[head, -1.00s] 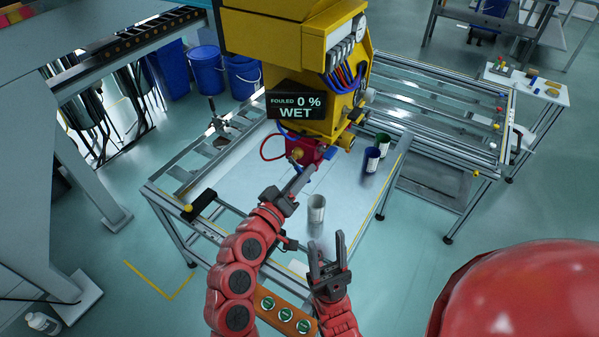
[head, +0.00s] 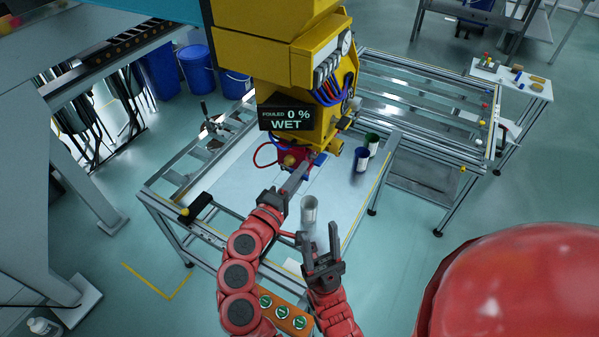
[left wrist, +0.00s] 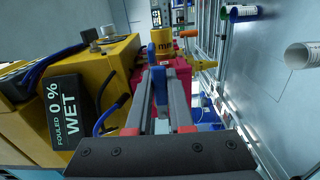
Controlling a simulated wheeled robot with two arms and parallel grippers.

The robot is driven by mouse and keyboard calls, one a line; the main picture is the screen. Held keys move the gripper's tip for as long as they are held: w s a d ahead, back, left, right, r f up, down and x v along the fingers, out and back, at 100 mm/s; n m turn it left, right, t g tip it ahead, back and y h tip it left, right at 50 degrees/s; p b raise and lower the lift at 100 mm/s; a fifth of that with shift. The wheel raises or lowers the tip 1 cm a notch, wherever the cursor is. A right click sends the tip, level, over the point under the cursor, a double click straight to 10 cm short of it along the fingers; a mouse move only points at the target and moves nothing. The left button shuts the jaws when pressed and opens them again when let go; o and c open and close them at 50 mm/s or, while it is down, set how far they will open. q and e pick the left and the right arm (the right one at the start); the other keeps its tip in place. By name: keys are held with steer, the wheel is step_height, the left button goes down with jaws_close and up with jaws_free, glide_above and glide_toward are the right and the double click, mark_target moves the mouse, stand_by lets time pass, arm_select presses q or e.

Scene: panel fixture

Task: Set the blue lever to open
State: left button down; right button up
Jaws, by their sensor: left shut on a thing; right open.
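A yellow machine unit (head: 305,125) hangs over the table, with a red block (head: 287,157) at its lower end. In the left wrist view, the blue lever (left wrist: 161,42) stands at the red block (left wrist: 180,72), between the tips of my left gripper (left wrist: 160,74). My left gripper (head: 304,168) is shut on the lever; its fingers hide part of it in the head view. The lever's exact angle and any open mark are too small to tell. My right gripper (head: 322,240) is open and empty in front of the table, with its fingers pointing up.
A black sign (head: 286,118) on the unit reads "FOULED 0 % WET". Hoses hang around the red block.

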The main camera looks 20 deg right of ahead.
arm_select(q)
steer(key=shift+r+n, duration=0.1)
steer(key=shift+n, duration=0.2)
steer(key=c, duration=0.8)
jaws_free()
steer(key=p+v, duration=0.5)
steer(key=v, duration=1.2)
